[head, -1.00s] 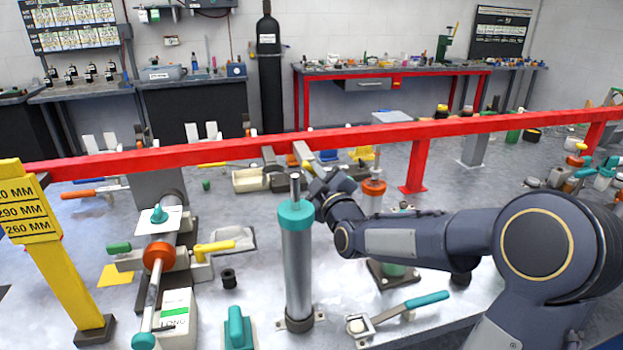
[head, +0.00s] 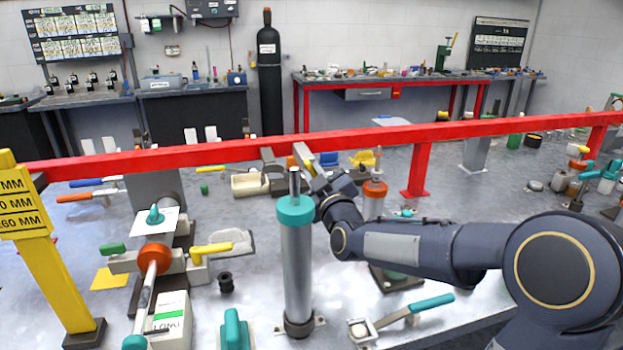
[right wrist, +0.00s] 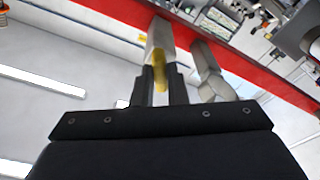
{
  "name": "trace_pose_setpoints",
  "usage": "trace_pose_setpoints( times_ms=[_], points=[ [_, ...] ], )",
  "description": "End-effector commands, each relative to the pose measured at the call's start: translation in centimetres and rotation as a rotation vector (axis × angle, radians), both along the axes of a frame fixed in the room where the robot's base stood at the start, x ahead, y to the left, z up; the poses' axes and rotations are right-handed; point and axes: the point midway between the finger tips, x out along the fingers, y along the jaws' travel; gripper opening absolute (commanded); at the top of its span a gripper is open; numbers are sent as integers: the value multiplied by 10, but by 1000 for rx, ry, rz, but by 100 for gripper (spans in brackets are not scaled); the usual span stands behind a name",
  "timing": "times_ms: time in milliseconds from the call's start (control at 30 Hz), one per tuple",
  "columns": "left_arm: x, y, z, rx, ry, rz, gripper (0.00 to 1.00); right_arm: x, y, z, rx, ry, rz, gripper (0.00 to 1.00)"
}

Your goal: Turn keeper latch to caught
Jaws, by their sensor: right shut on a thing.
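My right gripper (right wrist: 160,92) is shut on a slim yellow piece (right wrist: 161,76), which I take to be the keeper latch's lever. A pale flat block (right wrist: 160,38) extends beyond it to the red rail (right wrist: 135,15). In the head view my right gripper (head: 320,178) is at the rail, just behind the top of the upright teal-capped cylinder (head: 296,265). The pale block (head: 303,156) shows just past the fingers there. The fingers largely hide the held part, and I cannot tell the latch's exact angle. My left gripper is not in view.
A grey bracket (head: 270,160) sits on the rail beside the gripper; a grey fitting (right wrist: 209,75) stands right of the fingers in the wrist view. A clamped damper (head: 155,258) lies left. A teal-handled lever (head: 432,303) lies at front right.

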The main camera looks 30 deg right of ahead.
Motion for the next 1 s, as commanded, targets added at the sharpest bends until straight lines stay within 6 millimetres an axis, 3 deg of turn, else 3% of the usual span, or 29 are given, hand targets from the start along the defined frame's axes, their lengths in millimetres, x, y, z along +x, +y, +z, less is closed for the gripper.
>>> trace_pose_setpoints(
  times_ms=[200,733,1000],
  points=[
    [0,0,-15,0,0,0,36,0,1,-4,122,-28,1,0],
    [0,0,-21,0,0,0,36,0,1,-3,193,-42,1,0],
    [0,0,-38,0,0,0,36,0,2,-4,390,-92,1,0]
  ],
)
